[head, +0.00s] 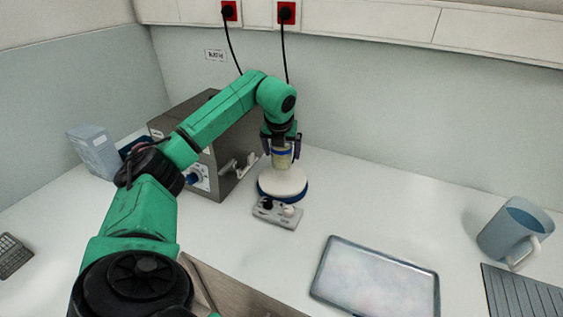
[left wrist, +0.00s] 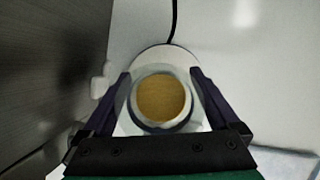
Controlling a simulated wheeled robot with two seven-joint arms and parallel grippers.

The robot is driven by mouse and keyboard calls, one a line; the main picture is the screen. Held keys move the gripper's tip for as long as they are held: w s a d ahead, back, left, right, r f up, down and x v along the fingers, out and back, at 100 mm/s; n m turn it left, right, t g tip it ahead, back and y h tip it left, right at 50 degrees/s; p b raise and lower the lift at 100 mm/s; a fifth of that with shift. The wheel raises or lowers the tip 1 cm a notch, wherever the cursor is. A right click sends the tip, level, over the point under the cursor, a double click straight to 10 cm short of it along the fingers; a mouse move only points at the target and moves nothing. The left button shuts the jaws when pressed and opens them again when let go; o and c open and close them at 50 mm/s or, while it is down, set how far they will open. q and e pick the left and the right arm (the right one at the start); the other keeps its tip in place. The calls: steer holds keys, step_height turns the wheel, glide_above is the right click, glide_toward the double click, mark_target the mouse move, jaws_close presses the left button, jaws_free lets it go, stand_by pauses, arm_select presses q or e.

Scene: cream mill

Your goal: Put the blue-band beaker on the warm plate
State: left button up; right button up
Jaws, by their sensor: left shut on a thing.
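The blue-band beaker (head: 282,158) is between the fingers of my left gripper (head: 281,146), which is shut on it. It looks upright, with a blue band near its top and yellowish contents. In the left wrist view the beaker (left wrist: 160,98) shows from above, its round opening filled with tan stuff, between the two dark fingers of the gripper (left wrist: 160,85). The warm plate (head: 283,183) is a round white disc with a blue rim, directly below the beaker. I cannot tell whether the beaker's base touches the plate. My right gripper is not in view.
A control box with knobs (head: 277,212) sits in front of the plate. A grey machine (head: 213,170) stands close on the left. A metal tray (head: 375,282) and a blue jug (head: 512,230) are to the right. The bench between plate and jug is clear.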

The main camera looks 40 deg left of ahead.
mark_target(284, 162)
arm_select(q)
steer(key=f, duration=0.4)
steer(key=shift+d+p, duration=0.35)
steer(key=shift+a+f, duration=0.1)
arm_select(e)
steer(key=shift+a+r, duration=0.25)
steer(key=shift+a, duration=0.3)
arm_select(q)
steer(key=o, duration=1.1)
steer(key=shift+f, duration=0.15)
steer(key=shift+c, duration=0.2)
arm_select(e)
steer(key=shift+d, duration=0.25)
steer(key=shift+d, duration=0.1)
arm_select(q)
steer(key=shift+r, duration=0.35)
steer(key=b+v, duration=0.2)
steer(key=v, duration=0.9)
steer(key=shift+s+d+r, duration=0.15)
steer(key=shift+d+r, duration=0.1)
steer(key=shift+r, duration=0.05)
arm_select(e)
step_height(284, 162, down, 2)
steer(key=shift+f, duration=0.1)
